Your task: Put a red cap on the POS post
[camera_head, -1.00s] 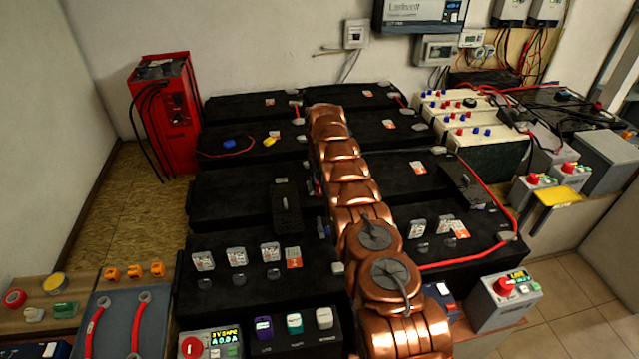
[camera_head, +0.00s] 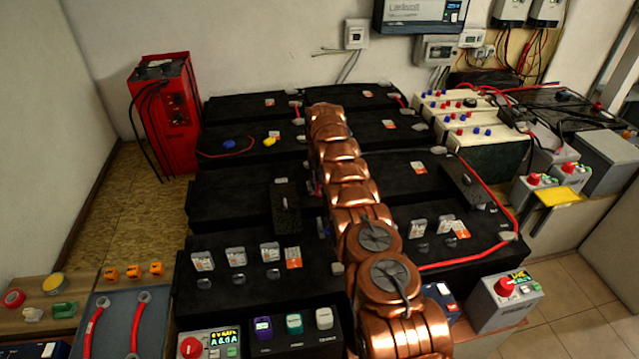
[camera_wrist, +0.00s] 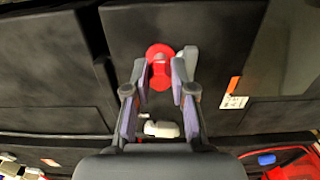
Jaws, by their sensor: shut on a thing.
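My gripper (camera_wrist: 161,72) is shut on a red cap (camera_wrist: 159,76) in the wrist view. The round red top shows between the two fingertips, above a black battery (camera_wrist: 165,25). A pale piece (camera_wrist: 190,56) shows just right of the cap, partly behind the right finger. A white terminal piece (camera_wrist: 161,129) lies between the fingers nearer the palm. I cannot tell which post is POS, or whether the cap touches one. In the head view my copper arm hides the gripper and the cap.
Black batteries (camera_head: 232,190) stand in rows on both sides of my arm. A red cable (camera_head: 490,190) runs along the right side. A red charger unit (camera_head: 165,115) stands at the back left. A grey box with a red knob (camera_head: 505,300) is at the front right.

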